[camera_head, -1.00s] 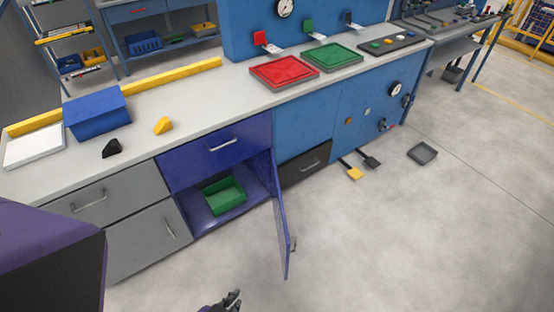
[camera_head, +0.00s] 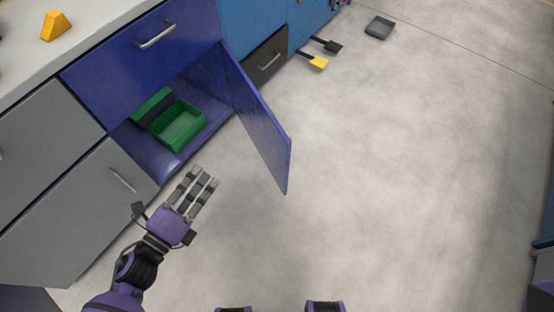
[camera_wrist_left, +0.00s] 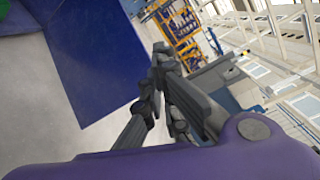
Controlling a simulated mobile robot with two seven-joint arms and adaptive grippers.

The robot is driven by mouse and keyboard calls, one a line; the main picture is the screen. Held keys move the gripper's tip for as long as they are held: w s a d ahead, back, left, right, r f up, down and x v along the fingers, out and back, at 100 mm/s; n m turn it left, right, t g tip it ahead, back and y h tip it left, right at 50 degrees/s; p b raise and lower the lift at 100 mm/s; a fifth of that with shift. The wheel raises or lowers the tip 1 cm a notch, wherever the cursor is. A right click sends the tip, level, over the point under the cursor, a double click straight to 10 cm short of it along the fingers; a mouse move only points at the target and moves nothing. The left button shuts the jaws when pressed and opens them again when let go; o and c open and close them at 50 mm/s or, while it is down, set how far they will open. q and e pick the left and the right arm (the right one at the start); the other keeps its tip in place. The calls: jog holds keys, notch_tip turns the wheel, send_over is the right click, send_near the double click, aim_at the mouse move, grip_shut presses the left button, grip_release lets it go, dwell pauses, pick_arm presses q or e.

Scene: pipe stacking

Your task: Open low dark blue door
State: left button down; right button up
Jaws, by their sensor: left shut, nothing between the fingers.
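The low dark blue door (camera_head: 260,125) stands wide open, swung out from the cabinet under a dark blue drawer (camera_head: 140,50). Inside the open compartment is a green bin (camera_head: 180,125). My left gripper (camera_head: 197,182) is in front of the compartment, left of the door and apart from it in the head view. Its fingers are shut and empty. The left wrist view shows the fingers (camera_wrist_left: 165,90) with the dark blue door panel (camera_wrist_left: 88,60) to their left. The door's handle is not visible now. My right gripper is not in view.
Grey cabinet fronts (camera_head: 50,125) are to the left. A black drawer (camera_head: 265,62) and a yellow pedal (camera_head: 319,62) are beyond the door. A grey tray (camera_head: 379,27) lies on the floor. The floor (camera_head: 410,170) to the right is clear.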

pick_arm(q)
jog(key=w+d+f+m+g+h+b, duration=0.4)
jog(key=f+m+b, duration=0.45)
jog(key=m, duration=0.45)
jog(key=m+g+h+b, duration=0.3)
jog(key=m+b, duration=0.4)
send_near(286, 148)
jog(key=x, duration=0.5)
jog(key=shift+d+f, duration=0.1)
jog(key=shift+d, duration=0.05)
jog(key=shift+w+d, duration=0.35)
jog(key=shift+d, duration=0.35)
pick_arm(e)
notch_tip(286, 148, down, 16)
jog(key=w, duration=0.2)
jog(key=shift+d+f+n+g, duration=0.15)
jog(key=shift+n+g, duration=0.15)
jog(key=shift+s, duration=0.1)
